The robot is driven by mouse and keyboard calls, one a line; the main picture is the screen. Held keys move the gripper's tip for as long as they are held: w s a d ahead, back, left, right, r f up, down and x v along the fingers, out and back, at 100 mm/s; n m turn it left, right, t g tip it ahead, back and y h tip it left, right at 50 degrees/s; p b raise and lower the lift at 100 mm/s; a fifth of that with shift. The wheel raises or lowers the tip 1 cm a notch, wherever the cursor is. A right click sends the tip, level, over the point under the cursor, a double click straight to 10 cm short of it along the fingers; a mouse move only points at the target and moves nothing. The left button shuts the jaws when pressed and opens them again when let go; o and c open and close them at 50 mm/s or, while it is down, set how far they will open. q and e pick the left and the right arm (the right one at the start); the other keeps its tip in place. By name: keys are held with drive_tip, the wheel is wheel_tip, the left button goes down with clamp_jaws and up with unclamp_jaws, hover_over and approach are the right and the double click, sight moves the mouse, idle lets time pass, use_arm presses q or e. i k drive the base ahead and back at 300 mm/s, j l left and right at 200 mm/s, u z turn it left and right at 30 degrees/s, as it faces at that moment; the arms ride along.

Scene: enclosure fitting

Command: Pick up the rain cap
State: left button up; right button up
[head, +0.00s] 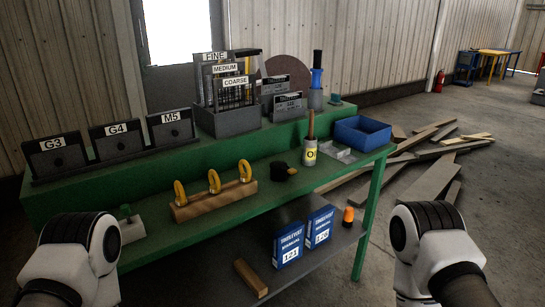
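I cannot pick out a rain cap for certain. A small black rounded piece (284,172) lies on the lower green bench surface (250,213), between a wooden block with yellow rings and a yellow labelled can. It might be the cap, but it is too small to tell. Only white and black links of my two arms show, at the bottom left and bottom right. Neither gripper's fingers are in view, and nothing is seen touching the objects on the bench.
A wooden block (213,200) holds yellow rings. A yellow can (309,155), a grey divided tray (338,153) and a blue bin (362,133) stand to the right. Labelled holders G3 (57,158), G4 (117,143) and M5 (171,129) stand left. Blue boxes (289,247) sit on the shelf below.

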sight(277, 175)
drive_tip(key=i+l, duration=0.55)
drive_tip(key=l, duration=0.15)
drive_tip(key=i+l, duration=0.55)
drive_tip(key=l+u, duration=0.05)
drive_tip(key=l, duration=0.05)
